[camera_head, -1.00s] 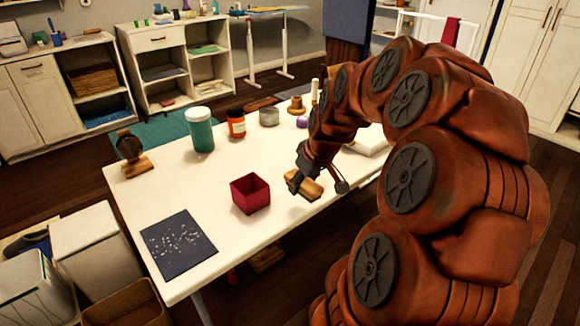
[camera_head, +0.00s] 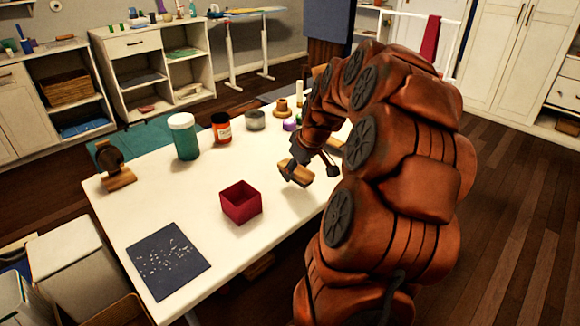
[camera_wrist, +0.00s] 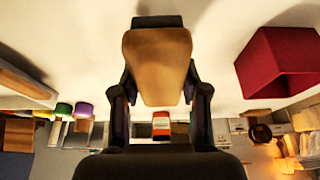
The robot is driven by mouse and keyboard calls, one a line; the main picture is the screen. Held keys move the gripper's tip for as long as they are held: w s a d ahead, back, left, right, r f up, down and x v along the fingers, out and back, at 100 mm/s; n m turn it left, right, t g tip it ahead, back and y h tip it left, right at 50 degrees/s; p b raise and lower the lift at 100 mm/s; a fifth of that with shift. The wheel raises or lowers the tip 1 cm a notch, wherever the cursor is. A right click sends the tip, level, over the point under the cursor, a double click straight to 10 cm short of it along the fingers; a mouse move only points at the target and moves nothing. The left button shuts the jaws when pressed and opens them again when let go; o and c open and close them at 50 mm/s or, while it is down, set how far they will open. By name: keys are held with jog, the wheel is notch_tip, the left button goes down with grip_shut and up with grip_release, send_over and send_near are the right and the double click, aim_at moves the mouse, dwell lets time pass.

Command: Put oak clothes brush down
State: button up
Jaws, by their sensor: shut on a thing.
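The oak clothes brush (camera_head: 296,172) is a tan wooden block held in my gripper (camera_head: 290,168), over the right part of the white table (camera_head: 180,210). In the wrist view the brush (camera_wrist: 157,62) fills the space between the two dark fingers of my gripper (camera_wrist: 158,80), which is shut on it. I cannot tell whether the brush touches the tabletop. A dark red open box (camera_head: 241,204) stands to the left of the brush in the head view, apart from it.
A teal jar (camera_head: 184,137), an orange jar (camera_head: 222,128) and a grey pot (camera_head: 255,121) stand along the back of the table. A wooden stand (camera_head: 115,168) is at the left corner. A dark speckled mat (camera_head: 168,261) lies at the front. The table's middle is clear.

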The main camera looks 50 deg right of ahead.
jog(key=shift+w+d+f, duration=0.15)
jog(key=shift+w+d, duration=0.55)
jog(key=shift+w, duration=0.35)
jog(key=shift+w+d+f, duration=0.15)
jog(key=shift+w+d, duration=0.55)
jog(key=shift+w, duration=0.3)
jog(key=shift+w+d+f, duration=0.15)
jog(key=shift+w+d, duration=0.55)
jog(key=shift+w, duration=0.35)
jog(key=shift+f, duration=1.65)
jog(key=shift+f, duration=0.3)
jog(key=o, duration=1.1)
jog(key=shift+s+r, duration=0.1)
jog(key=shift+r, duration=0.5)
jog(key=v, duration=1.1)
jog(key=shift+s+r, duration=0.15)
jog(key=shift+s, duration=0.05)
